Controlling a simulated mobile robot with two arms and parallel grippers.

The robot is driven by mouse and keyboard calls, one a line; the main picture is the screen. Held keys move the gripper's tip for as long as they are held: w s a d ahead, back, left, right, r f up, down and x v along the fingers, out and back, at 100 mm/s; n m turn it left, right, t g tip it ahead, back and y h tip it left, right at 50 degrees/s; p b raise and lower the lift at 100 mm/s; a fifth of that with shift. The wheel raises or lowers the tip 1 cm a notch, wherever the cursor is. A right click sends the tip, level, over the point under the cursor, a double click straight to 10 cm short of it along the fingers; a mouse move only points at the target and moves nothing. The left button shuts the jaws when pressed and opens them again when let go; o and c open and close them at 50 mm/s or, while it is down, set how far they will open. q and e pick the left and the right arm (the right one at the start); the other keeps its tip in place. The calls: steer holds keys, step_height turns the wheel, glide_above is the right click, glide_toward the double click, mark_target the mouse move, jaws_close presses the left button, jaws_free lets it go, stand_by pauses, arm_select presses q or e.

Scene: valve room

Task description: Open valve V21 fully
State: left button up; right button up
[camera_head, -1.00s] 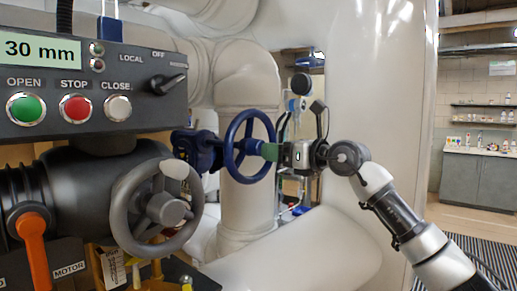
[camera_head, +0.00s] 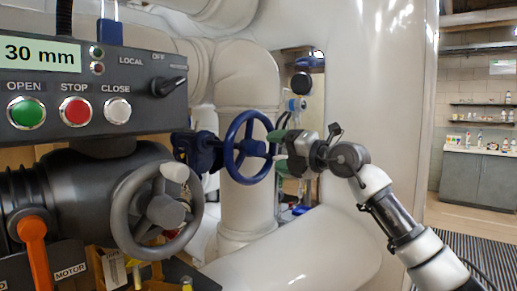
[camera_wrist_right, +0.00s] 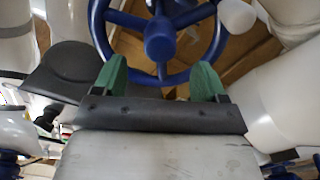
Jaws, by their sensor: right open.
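A blue handwheel (camera_head: 249,147) on a blue valve body (camera_head: 197,151) stands in the middle of the head view. No V21 label is readable on it. The wheel also fills the upper middle of the right wrist view (camera_wrist_right: 161,40). My right gripper (camera_head: 277,146) is at the right side of the wheel rim. Its two green fingers are apart in the right wrist view (camera_wrist_right: 159,76), with the near rim showing between them. The frames do not clearly show whether the fingers touch the rim. My left gripper is not in view.
A control box (camera_head: 92,88) with OPEN, STOP and CLOSE buttons and a "30 mm" display stands at the left. Below it are a grey handwheel (camera_head: 157,211) and an orange lever (camera_head: 37,252). Large white pipes (camera_head: 250,85) crowd behind the blue wheel.

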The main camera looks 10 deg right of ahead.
mark_target(262, 148)
steer(key=shift+m, duration=0.6)
steer(key=shift+w+a+r+p, duration=0.15)
steer(key=shift+w+a+p, duration=0.2)
steer(key=shift+p, duration=0.3)
steer(key=p+x, duration=0.4)
steer(key=x, duration=0.1)
steer(key=shift+w, duration=0.1)
